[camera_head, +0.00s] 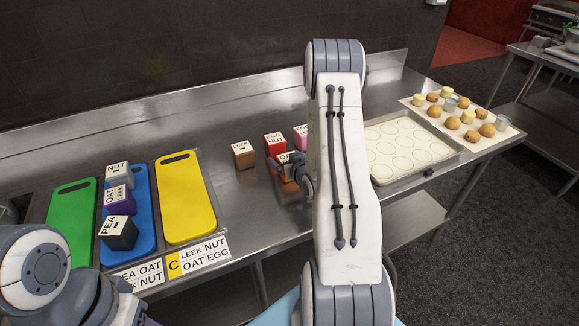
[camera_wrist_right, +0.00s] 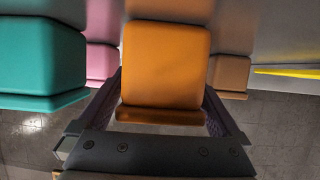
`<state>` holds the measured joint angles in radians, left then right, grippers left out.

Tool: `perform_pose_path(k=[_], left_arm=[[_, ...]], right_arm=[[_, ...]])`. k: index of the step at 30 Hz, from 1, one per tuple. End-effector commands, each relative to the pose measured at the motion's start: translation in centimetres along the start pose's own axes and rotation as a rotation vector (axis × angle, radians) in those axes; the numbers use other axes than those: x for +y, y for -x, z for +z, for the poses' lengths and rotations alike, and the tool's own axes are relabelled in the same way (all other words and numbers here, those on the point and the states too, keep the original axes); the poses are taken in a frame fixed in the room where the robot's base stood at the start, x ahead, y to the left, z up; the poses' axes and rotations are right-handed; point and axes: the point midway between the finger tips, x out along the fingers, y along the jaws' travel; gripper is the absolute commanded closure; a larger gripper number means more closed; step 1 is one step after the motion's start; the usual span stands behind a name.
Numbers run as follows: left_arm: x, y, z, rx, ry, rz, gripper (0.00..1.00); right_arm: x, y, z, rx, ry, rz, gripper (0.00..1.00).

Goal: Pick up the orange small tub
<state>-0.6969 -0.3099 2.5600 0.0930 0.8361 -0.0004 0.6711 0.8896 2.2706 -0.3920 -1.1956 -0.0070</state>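The orange small tub (camera_wrist_right: 165,65) fills the middle of the right wrist view, between the two fingers of my right gripper (camera_wrist_right: 160,112). A finger lies close along each side of it; whether they touch it is not clear. In the head view my right gripper (camera_head: 293,172) is down among the tubs on the steel counter, partly hidden by its own arm. An orange side of a tub (camera_head: 288,187) shows just below it. Part of my left arm shows at the lower left; its gripper is out of the picture.
A teal tub (camera_wrist_right: 40,55), a pink tub (camera_wrist_right: 102,62) and a brown tub (camera_wrist_right: 229,74) stand close around. In the head view a red tub (camera_head: 275,143) is behind. Green, blue and yellow boards (camera_head: 183,200) lie left; a baking tray (camera_head: 445,152) lies right.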

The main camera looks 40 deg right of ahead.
Motion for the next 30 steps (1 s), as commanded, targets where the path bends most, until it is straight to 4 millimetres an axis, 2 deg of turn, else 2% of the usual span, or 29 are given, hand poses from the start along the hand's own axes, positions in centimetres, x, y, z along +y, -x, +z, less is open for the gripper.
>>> perform_pose_path(k=[1, 5, 6, 7, 17, 23, 28, 30], left_arm=[[0.0, 0.0, 0.0, 0.000, 0.000, 0.000, 0.50], [0.0, 0.0, 0.0, 0.000, 0.000, 0.000, 0.50], [0.0, 0.0, 0.0, 0.000, 0.000, 0.000, 0.50], [0.0, 0.0, 0.0, 0.000, 0.000, 0.000, 0.50], [0.0, -0.1, 0.0, 0.000, 0.000, 0.000, 0.50], [0.0, -0.5, 0.0, 0.000, 0.000, 0.000, 0.50], [-0.1, -1.0, 0.1, 0.000, 0.000, 0.000, 0.50], [-0.1, -1.4, 0.1, 0.000, 0.000, 0.000, 0.50]], right_arm=[[0.0, 0.0, 0.0, 0.000, 0.000, 0.000, 0.19], [0.0, 0.0, 0.0, 0.000, 0.000, 0.000, 0.69], [0.0, 0.0, 0.0, 0.000, 0.000, 0.000, 0.84], [0.0, 0.0, 0.0, 0.000, 0.000, 0.000, 0.92], [0.0, 0.1, -0.3, 0.002, 0.001, 0.000, 0.92], [0.0, 0.7, -1.8, 0.005, 0.002, 0.000, 0.92], [0.2, 1.8, -4.2, 0.007, 0.003, 0.002, 0.92], [1.6, 3.5, -4.3, 0.005, 0.000, 0.008, 0.92]])
